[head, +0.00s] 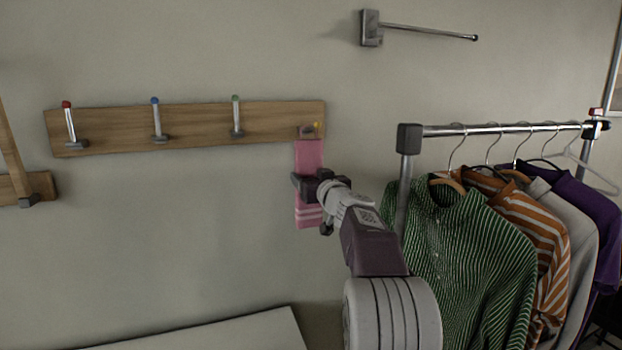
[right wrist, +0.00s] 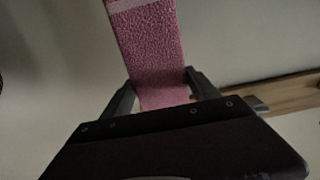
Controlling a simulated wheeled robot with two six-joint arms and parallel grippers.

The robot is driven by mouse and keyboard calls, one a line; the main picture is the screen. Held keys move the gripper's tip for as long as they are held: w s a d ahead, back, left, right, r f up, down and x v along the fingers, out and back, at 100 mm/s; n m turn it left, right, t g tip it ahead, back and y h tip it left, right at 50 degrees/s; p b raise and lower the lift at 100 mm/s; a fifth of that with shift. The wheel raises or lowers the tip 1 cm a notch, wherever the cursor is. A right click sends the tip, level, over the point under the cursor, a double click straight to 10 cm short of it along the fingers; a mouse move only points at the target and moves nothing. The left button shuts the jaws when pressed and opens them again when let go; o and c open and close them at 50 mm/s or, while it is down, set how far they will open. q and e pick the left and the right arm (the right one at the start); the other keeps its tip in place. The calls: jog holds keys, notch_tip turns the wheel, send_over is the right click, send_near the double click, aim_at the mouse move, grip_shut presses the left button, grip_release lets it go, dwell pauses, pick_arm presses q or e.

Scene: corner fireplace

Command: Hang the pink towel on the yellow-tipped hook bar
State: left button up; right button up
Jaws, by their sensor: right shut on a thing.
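The pink towel (head: 309,157) with pale stripes near its lower end hangs upright in front of the wall, below the right end of the wooden hook board. The yellow-tipped hook bar (head: 316,126) shows just at the towel's top edge; whether the towel is over it or only in front of it I cannot tell. My right gripper (head: 303,182) is shut on the towel around its middle. In the right wrist view the towel (right wrist: 150,50) runs between the fingers of the gripper (right wrist: 160,90). My left gripper is not in view.
The wooden board (head: 200,123) also carries red-, blue- and green-tipped hooks to the left. A metal rail (head: 430,32) sticks out above right. A clothes rack (head: 480,129) with several shirts stands to the right. A pale surface (head: 230,334) lies below.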

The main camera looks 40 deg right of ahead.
jog(key=o, duration=1.6)
jog(key=shift+s, duration=0.1)
jog(key=b+v, duration=0.3)
jog(key=v, duration=0.6)
jog(key=shift+b, duration=0.4)
jog(key=shift+r, duration=0.1)
